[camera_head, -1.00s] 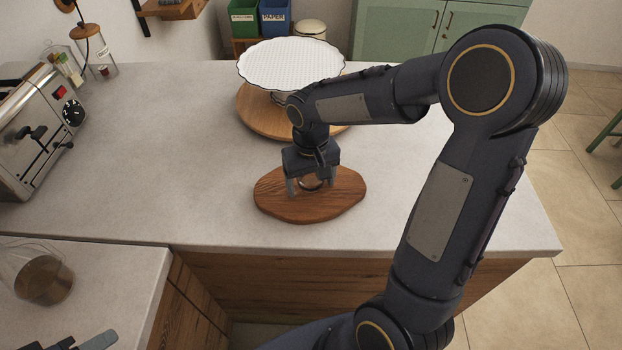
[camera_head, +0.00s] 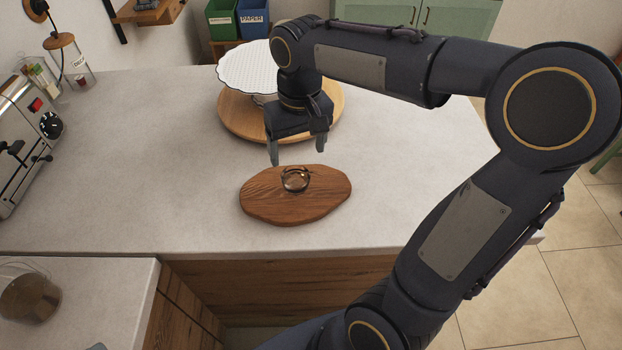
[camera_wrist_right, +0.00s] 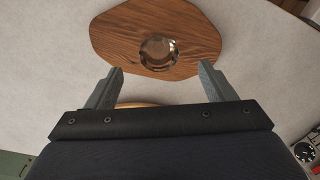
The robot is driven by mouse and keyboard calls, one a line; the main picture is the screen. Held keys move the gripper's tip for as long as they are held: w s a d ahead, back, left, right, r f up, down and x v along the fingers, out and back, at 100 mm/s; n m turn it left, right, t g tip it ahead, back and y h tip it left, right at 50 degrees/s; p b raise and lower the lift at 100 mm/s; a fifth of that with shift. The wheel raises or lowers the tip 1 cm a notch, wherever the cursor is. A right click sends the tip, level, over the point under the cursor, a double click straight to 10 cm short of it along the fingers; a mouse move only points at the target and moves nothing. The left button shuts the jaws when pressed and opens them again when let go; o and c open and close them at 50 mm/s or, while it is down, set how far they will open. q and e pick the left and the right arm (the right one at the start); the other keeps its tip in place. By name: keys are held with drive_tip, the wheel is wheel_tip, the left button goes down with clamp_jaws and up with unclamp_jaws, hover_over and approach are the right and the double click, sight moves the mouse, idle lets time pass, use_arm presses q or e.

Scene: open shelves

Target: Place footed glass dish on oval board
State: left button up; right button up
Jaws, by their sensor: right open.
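The footed glass dish (camera_head: 296,180) is small and clear. It stands on the oval board (camera_head: 262,207), a dark wooden slab near the counter's front edge. In the right wrist view the dish (camera_wrist_right: 159,52) shows on the bare wood of the board (camera_wrist_right: 115,32). My right gripper (camera_head: 298,154) is open and empty, above and behind the dish, apart from it. Its two fingers (camera_wrist_right: 160,82) also show in the right wrist view with nothing between them. My left gripper is not in view.
A white scalloped cake stand (camera_head: 243,72) on a round wooden board (camera_head: 238,122) stands behind my right gripper. A toaster (camera_head: 22,140) and a glass jar (camera_head: 72,62) are at the left. The counter left of the oval board is clear.

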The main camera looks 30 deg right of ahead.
drive_tip(key=s+a+f+t+y, duration=0.1)
drive_tip(key=s+a+f+t, duration=0.1)
drive_tip(key=s, duration=0.6)
drive_tip(key=s+a+f+t+y, duration=0.1)
drive_tip(key=s+a+t+y, duration=0.1)
drive_tip(key=s, duration=0.5)
drive_tip(key=shift+s+a+f+t, duration=0.15)
drive_tip(key=shift+s+f+t, duration=0.2)
drive_tip(key=shift+t, duration=0.25)
